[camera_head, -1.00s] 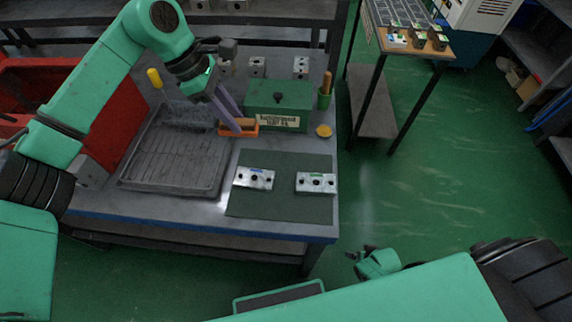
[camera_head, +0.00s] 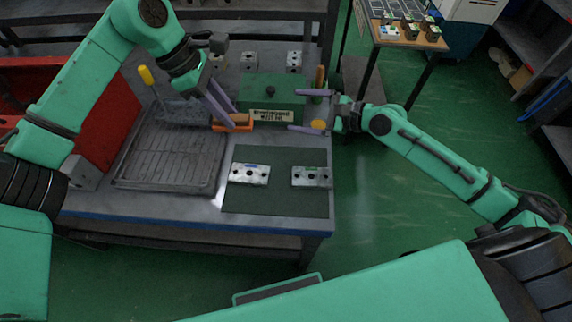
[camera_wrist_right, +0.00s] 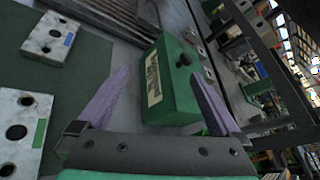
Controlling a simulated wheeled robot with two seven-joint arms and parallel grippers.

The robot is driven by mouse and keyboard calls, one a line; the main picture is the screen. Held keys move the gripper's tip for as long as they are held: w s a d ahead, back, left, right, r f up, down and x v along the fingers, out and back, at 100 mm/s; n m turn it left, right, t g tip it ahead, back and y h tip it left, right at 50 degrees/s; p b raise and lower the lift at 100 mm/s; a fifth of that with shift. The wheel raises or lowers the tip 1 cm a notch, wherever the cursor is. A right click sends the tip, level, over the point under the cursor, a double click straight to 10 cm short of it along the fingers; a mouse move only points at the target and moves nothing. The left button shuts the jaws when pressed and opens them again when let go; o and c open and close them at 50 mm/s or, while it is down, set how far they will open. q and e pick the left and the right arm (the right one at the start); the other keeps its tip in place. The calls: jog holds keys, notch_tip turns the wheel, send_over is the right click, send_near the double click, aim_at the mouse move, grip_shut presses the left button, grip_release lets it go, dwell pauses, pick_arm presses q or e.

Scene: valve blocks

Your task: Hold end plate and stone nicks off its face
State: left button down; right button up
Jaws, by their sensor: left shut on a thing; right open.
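Two pale metal plates with dark holes lie flat on the dark green mat (camera_head: 275,203). The left plate (camera_head: 237,178) has a blue label and also shows in the right wrist view (camera_wrist_right: 45,48). The right plate (camera_head: 300,182) has a green label, seen clearly in the right wrist view (camera_wrist_right: 22,160). My left gripper (camera_head: 230,121) is shut at the small orange tray (camera_head: 246,126); its fingers hide what they hold. My right gripper (camera_head: 306,111) is open and empty, right of the green box, behind the mat; it also shows in its wrist view (camera_wrist_right: 165,95).
A green lidded box (camera_head: 271,92) stands behind the mat, close to both grippers. A yellow round item (camera_head: 318,124) sits by the right gripper. A grey ridged tray (camera_head: 168,158) and a red bin (camera_head: 100,95) are at left. Metal blocks (camera_head: 294,61) stand at the back.

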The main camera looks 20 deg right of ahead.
aim_at(241, 172)
jog(key=s+a+f+m+g, duration=0.1)
jog(key=s+a+f, duration=0.1)
jog(key=s, duration=0.1)
jog(key=s+a+f+m+g+y, duration=0.1)
jog(key=s+a+f+g, duration=0.1)
jog(key=s, duration=0.2)
jog(key=s+a+f+m+g+y, duration=0.1)
jog(key=s+a+f, duration=0.1)
jog(key=s+a, duration=0.1)
jog(key=shift+s+f+g, duration=0.2)
jog(key=shift+s+g, duration=0.2)
jog(key=shift+s, duration=0.2)
pick_arm(q)
jog(key=shift+d, duration=0.1)
pick_arm(e)
jog(key=shift+a+f, duration=0.2)
jog(key=x, duration=1.1)
jog(key=shift+w+a+f, duration=0.1)
jog(key=shift+w+a, duration=0.1)
jog(key=shift+w, duration=0.05)
grip_shut()
pick_arm(q)
jog(key=shift+f, duration=0.1)
